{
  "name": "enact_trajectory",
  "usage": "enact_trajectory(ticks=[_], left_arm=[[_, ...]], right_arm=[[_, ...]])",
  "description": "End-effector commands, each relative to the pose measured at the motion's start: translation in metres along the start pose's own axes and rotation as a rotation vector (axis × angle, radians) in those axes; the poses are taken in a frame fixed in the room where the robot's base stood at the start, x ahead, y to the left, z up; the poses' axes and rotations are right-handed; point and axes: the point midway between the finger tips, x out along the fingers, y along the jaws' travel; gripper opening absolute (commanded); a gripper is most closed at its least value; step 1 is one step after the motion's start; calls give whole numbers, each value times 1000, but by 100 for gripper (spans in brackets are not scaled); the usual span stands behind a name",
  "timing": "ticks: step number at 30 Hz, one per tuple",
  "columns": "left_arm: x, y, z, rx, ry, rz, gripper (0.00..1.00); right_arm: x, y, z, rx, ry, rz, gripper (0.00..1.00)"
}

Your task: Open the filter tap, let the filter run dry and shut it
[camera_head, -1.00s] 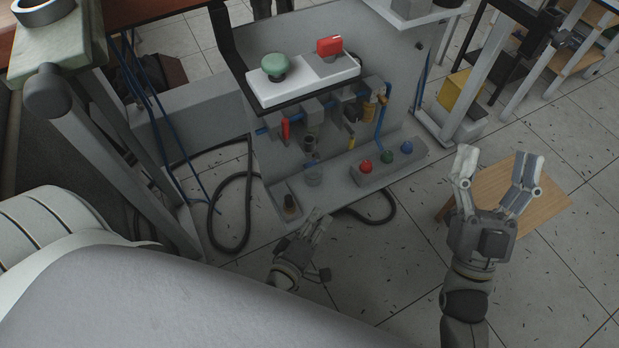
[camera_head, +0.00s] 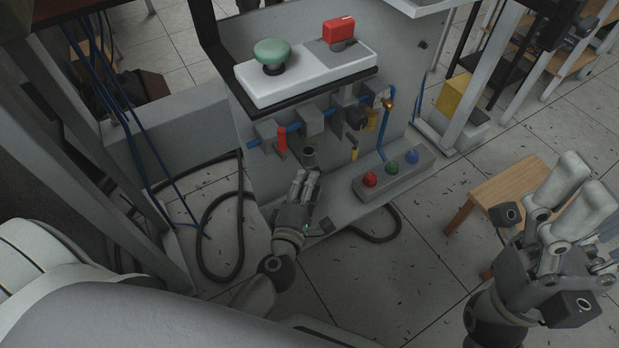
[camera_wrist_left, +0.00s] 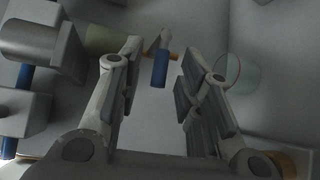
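In the left wrist view a small tap with a blue handle (camera_wrist_left: 160,68) shows between my fingers, with a brass-coloured end beside it. A greenish cylinder (camera_wrist_left: 104,39), seemingly the filter bowl, is just left of it. In the head view the filter (camera_head: 309,156) hangs under the pneumatic line, its lower part close behind my fingers. My left gripper (camera_head: 306,182) is just below the filter. In the left wrist view this gripper (camera_wrist_left: 157,85) is open, its fingers on both sides of the tap, no contact visible. My right gripper (camera_head: 577,188) is open and empty at the right.
A clear cup (camera_wrist_left: 240,74) stands right of my left fingers. A red handle (camera_head: 282,139) hangs left of the filter. A box (camera_head: 393,176) with coloured buttons is right of it. A panel (camera_head: 305,75) overhangs the line. A wooden stool (camera_head: 500,190) stands near my right gripper.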

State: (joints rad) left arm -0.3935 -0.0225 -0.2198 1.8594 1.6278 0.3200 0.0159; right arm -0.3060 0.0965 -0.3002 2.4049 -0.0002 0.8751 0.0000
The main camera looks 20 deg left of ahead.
Motion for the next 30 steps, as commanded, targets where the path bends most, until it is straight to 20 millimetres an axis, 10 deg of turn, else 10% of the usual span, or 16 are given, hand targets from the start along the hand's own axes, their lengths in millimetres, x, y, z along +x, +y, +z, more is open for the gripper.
enact_trajectory(ticks=[16, 24, 30], left_arm=[[25, -1, 0, 1, -1, -1, 34], [25, -1, 0, 1, -1, -1, 0], [25, -2, 0, -2, -1, 1, 0]], right_arm=[[0, 0, 1, 0, 2, -2, 68], [0, 0, 1, 0, 3, -2, 68], [-2, 0, 1, 0, 3, -2, 68]])
